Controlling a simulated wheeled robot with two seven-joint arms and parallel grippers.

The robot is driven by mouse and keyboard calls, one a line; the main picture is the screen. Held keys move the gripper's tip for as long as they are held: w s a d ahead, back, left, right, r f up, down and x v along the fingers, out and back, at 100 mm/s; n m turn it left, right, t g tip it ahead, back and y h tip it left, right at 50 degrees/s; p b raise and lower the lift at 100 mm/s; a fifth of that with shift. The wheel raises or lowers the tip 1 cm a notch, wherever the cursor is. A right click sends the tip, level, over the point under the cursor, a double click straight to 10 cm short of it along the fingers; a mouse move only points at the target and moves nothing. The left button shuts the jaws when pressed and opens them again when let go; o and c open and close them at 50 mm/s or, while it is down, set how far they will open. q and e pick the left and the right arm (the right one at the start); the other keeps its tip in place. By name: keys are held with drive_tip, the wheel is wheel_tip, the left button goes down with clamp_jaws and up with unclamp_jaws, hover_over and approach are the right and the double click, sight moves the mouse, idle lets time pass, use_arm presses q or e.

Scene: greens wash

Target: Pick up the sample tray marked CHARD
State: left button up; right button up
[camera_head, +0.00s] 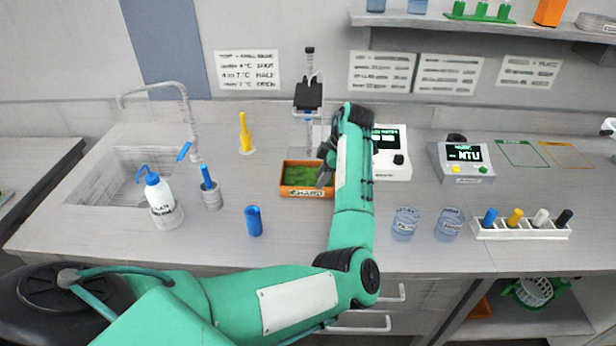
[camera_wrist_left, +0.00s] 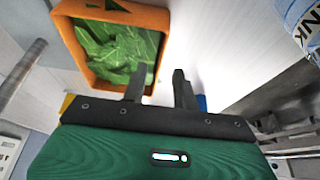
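The orange sample tray (camera_head: 287,191) marked CHARD sits on the counter in the middle of the head view, with green leaves inside. Its orange rim (camera_wrist_left: 158,18) also shows at the upper left of the left wrist view. My left gripper (camera_head: 324,174) is over the tray's right side, its fingers partly hidden by my arm. In the left wrist view my left gripper (camera_wrist_left: 159,73) is open, with a clear gap between the fingers. One finger overlaps the leaves and the other is outside the tray wall; contact cannot be told. My right gripper is not in view.
Two clear beakers (camera_head: 404,224) (camera_head: 449,225) and a white rack (camera_head: 520,231) stand to the right. A sink (camera_head: 125,180) is at left.

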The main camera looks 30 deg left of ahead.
sight(309, 188)
use_arm(q)
drive_tip(key=shift+s+a, duration=0.45)
drive_tip(key=shift+a, duration=0.35)
drive_tip(key=p+x, duration=0.1)
drive_tip(key=x, duration=0.4)
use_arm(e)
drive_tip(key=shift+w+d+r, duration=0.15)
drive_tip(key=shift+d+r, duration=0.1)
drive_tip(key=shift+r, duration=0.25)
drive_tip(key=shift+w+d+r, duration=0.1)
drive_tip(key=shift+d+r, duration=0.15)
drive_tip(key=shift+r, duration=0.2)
use_arm(q)
clamp_jaws()
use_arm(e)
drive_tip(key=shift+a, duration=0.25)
